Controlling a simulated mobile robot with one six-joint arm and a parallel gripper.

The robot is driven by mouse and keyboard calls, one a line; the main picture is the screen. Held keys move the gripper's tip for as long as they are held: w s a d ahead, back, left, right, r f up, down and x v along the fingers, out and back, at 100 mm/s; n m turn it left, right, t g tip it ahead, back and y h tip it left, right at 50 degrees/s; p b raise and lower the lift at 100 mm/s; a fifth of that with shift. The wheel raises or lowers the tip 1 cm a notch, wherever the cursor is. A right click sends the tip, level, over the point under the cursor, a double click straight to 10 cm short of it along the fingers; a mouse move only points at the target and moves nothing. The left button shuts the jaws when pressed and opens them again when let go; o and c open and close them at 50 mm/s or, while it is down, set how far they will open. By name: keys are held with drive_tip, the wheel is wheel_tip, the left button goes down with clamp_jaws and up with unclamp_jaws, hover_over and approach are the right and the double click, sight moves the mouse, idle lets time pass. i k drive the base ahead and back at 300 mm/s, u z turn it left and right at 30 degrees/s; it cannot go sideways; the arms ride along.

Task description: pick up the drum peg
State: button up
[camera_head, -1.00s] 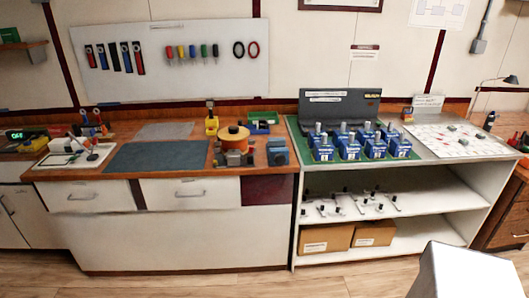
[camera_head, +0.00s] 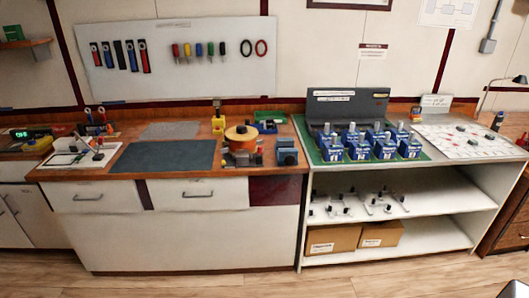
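An orange drum-like thing (camera_head: 241,134) stands on the wooden workbench (camera_head: 95,171), right of the dark mat. Dark and grey parts sit below and beside it. I cannot make out a separate drum peg; it is too small or hidden at this distance. Several blue blocks (camera_head: 384,150) with upright grey cylinders stand in rows on a green mat to the right. My gripper is not in view.
A dark mat (camera_head: 163,157) lies on the bench. A blue device (camera_head: 287,153) and a yellow stand (camera_head: 218,124) flank the drum. An open dark case (camera_head: 345,108) stands behind the blue blocks. The floor in front is clear.

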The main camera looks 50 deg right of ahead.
sight(260, 148)
drive_tip(key=u, duration=0.05)
drive_tip(key=i, duration=1)
drive_tip(key=z, duration=0.05)
